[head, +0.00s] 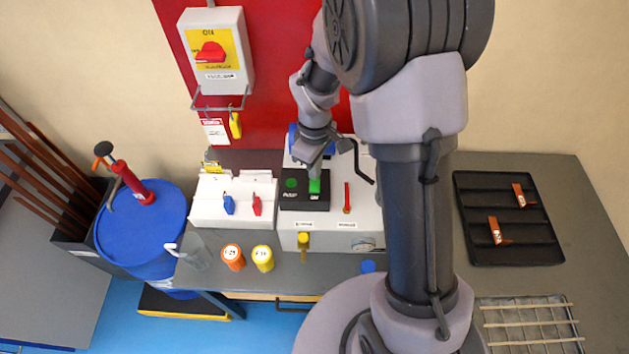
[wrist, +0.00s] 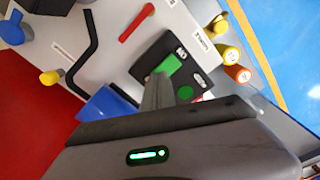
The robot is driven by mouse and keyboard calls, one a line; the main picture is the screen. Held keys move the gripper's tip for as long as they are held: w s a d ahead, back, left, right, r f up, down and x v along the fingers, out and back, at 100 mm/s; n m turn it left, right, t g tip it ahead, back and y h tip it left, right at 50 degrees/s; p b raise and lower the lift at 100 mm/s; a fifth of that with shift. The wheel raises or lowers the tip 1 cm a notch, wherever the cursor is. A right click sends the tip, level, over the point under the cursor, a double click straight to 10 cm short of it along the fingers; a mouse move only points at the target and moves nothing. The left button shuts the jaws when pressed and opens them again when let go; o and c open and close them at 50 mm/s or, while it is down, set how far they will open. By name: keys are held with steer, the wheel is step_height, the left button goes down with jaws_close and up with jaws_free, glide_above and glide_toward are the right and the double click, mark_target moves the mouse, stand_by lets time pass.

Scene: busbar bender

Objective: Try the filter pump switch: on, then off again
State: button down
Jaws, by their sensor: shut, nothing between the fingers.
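The filter pump switch is a black box (head: 303,198) on top of the pale machine in the head view, and it also shows in the wrist view (wrist: 146,68). It carries a bright green rocker (head: 314,186) and a darker round green lamp (head: 291,183); in the wrist view the rocker (wrist: 168,66) lies beside white lettering. I cannot tell whether the lamp is lit. My gripper (head: 314,172) is shut and empty, its fingertips at the rocker's edge. In the wrist view the closed fingers (wrist: 156,82) partly cover the rocker; contact is unclear.
A red lever (head: 347,198) and a bent black rod (head: 362,163) stand right of the switch. A white box (head: 235,212) with blue and red levers is on its left. Orange (head: 233,257) and yellow (head: 263,258) jars stand in front. A black tray (head: 508,217) lies right.

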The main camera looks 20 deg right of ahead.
steer(key=shift+f+b, duration=0.45)
steer(key=shift+f, duration=0.15)
step_height(320, 180, up, 7)
steer(key=p, duration=0.6)
steer(key=shift+r, duration=0.15)
steer(key=shift+b, duration=0.8)
steer(key=s+a+m+t+y+b, duration=0.1)
steer(key=s+a+m+t+b, duration=0.1)
steer(key=s+m+b, duration=0.4)
steer(key=s+a+m+t+y+b, duration=0.1)
steer(key=s+m+b, duration=0.5)
steer(key=s+b, duration=0.7)
steer(key=a+t, duration=0.1)
steer(key=t, duration=0.1)
steer(key=shift+r+m+t+b, duration=0.3)
steer(key=shift+r+m+t, duration=0.05)
steer(key=shift+m+t, duration=0.05)
